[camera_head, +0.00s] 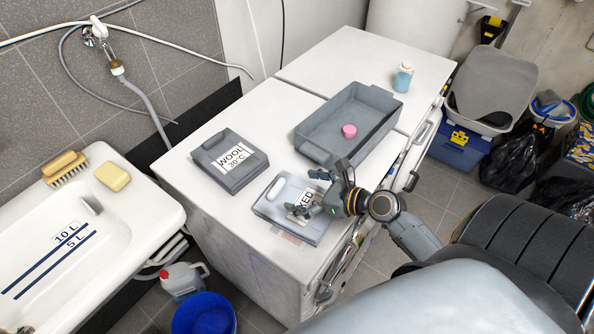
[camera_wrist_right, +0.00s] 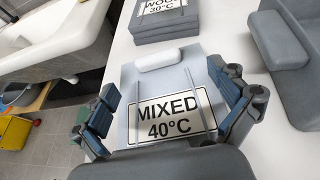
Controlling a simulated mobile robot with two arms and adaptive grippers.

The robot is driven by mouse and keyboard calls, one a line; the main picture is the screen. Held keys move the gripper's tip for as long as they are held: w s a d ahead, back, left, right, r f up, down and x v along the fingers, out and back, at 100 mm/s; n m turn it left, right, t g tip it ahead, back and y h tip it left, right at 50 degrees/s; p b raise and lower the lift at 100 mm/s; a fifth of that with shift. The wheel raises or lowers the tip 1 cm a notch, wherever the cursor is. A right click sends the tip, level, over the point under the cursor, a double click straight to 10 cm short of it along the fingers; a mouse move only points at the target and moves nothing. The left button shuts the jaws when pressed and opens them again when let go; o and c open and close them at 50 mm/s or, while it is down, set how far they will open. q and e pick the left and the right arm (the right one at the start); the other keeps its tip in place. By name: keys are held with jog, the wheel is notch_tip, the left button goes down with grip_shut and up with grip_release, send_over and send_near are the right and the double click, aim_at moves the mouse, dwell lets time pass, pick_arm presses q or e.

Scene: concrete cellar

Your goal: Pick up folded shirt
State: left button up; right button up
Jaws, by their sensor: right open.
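A flat, light grey, squarish item (camera_head: 268,208) lies on the near end of the white machine top and looks like the folded shirt, though I cannot be sure. It has a white rounded piece at its far edge and a "MIXED 40°C" label, and it shows in the right wrist view (camera_wrist_right: 135,75). My right gripper (camera_head: 308,193) is open above its right part in the head view. In the right wrist view the fingers (camera_wrist_right: 163,82) spread to either side of the label, with nothing held. Whether they touch it is unclear. My left gripper is not in view.
A dark grey stack labelled "WOOL 30°C" (camera_head: 229,178) lies behind it. A grey tray (camera_head: 325,113) with a pink round object (camera_head: 349,131) stands to the right. A blue bottle (camera_head: 403,78) stands farther back. A white sink (camera_head: 130,225) is left, and a blue bucket (camera_head: 205,316) below.

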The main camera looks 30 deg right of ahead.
aim_at(279, 188)
jog(key=shift+x, duration=0.8)
jog(key=shift+w+a+f, duration=0.1)
jog(key=shift+w+a, duration=0.05)
jog(key=shift+w, duration=0.15)
jog(key=shift+w+a+f+p, duration=0.3)
jog(key=shift+w+a+p, duration=0.25)
jog(key=shift+w+a, duration=0.3)
jog(key=shift+x, duration=1.2)
jog(key=shift+w+f, duration=0.2)
jog(key=shift+f, duration=0.1)
jog(key=shift+s, duration=0.1)
jog(key=shift+c, duration=0.7)
jog(key=c, duration=1.1)
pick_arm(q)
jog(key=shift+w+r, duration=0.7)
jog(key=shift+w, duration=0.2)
pick_arm(e)
jog(key=shift+c, duration=1.3)
